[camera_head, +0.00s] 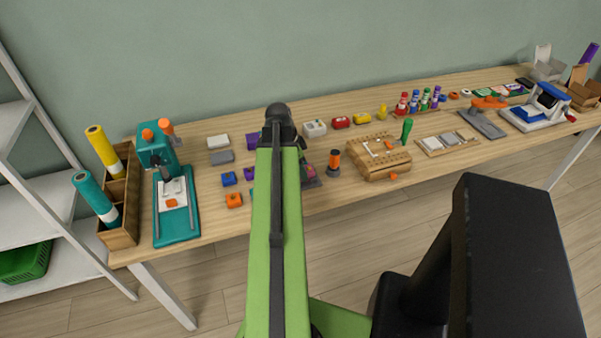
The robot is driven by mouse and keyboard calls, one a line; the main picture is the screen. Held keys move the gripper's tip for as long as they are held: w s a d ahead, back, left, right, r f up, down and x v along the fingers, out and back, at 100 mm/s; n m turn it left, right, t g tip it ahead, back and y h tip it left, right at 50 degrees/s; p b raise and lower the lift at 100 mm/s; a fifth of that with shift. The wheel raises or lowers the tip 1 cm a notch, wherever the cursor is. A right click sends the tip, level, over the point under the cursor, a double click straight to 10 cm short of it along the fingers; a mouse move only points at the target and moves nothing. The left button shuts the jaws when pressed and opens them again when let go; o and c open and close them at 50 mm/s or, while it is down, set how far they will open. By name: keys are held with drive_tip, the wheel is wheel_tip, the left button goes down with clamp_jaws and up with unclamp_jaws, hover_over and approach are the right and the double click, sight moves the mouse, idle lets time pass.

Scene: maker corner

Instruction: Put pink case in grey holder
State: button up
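A small pinkish-red piece (306,166), perhaps the pink case, shows just right of my green arm near the middle of the bench. It is partly hidden and sits at a dark grey block (311,181), which may be the grey holder. I cannot tell whether the piece is in, on or behind that block. My arm reaches over the bench and covers the area left of them. My gripper's fingers are hidden behind the arm, so whether it holds anything does not show.
The wooden bench (225,225) is crowded. A teal press (177,215) and a wooden roll box (127,235) stand at left. An orange-and-black cylinder (333,163) and a wooden box (376,160) stand right of the grey block. Small coloured blocks lie left of my arm.

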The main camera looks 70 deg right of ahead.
drive_tip(key=c, duration=0.9)
drive_tip(key=shift+r+p, duration=0.25)
drive_tip(key=shift+p, duration=0.05)
drive_tip(key=r+p, duration=0.4)
drive_tip(key=shift+s+a+r+p, duration=0.1)
drive_tip(key=shift+s+r+p, duration=0.1)
drive_tip(key=shift+r+p, duration=0.15)
drive_tip(key=s+r+p, duration=0.2)
drive_tip(key=s, duration=0.1)
drive_tip(key=s+a+r+p, duration=0.1)
drive_tip(key=s+r, duration=0.1)
drive_tip(key=s, duration=0.2)
drive_tip(key=s+r+p, duration=0.1)
drive_tip(key=s+p, duration=0.1)
drive_tip(key=s, duration=0.2)
drive_tip(key=shift+a+r+p, duration=0.25)
drive_tip(key=shift+r+p, duration=0.1)
drive_tip(key=shift+r, duration=0.05)
